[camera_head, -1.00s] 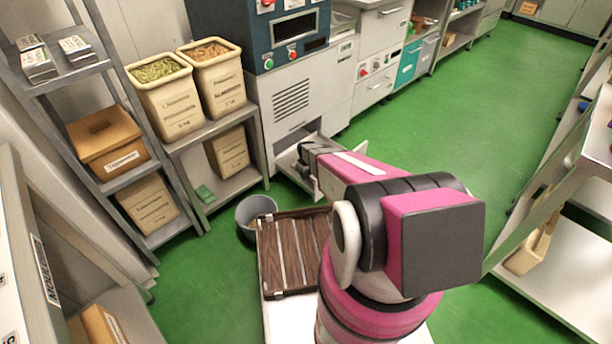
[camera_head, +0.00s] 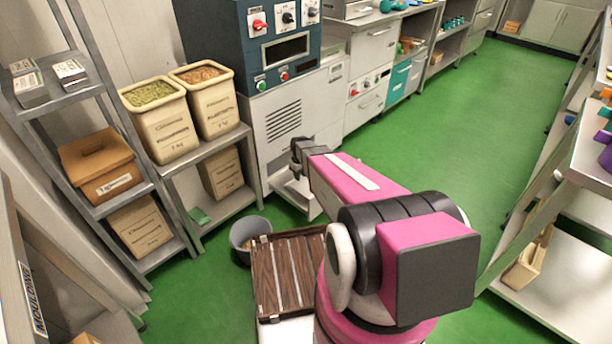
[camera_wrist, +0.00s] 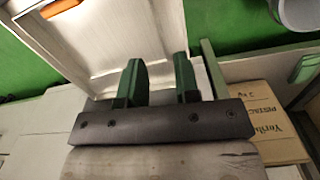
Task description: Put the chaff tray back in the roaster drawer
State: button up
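The roaster (camera_head: 250,112) is a white cabinet with a dark blue control panel. Its low pale drawer (camera_head: 303,196) stands pulled out under the vents, partly hidden by my arm. My gripper (camera_head: 298,150) is just above the drawer. In the wrist view my gripper (camera_wrist: 157,65) has its two green-grey fingers apart, with nothing visible gripped between them. A pale, rimmed panel (camera_wrist: 105,35) lies beneath the fingers, with an orange piece (camera_wrist: 60,8) at its far edge. I cannot tell whether this panel is the chaff tray or the drawer itself.
A grey bucket (camera_head: 249,236) stands on the floor near the drawer. A dark slatted wooden rack (camera_head: 285,275) is beside my arm. Shelves with bins and a box (camera_head: 222,172) stand left of the roaster. The green floor to the right is clear.

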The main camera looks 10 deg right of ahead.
jog(key=s+r+m, duration=0.5)
jog(key=s+r, duration=1.6)
jog(key=r, duration=0.1)
jog(key=shift+s+a+m, duration=0.15)
jog(key=shift+s+m, duration=0.2)
jog(key=shift+m, duration=0.05)
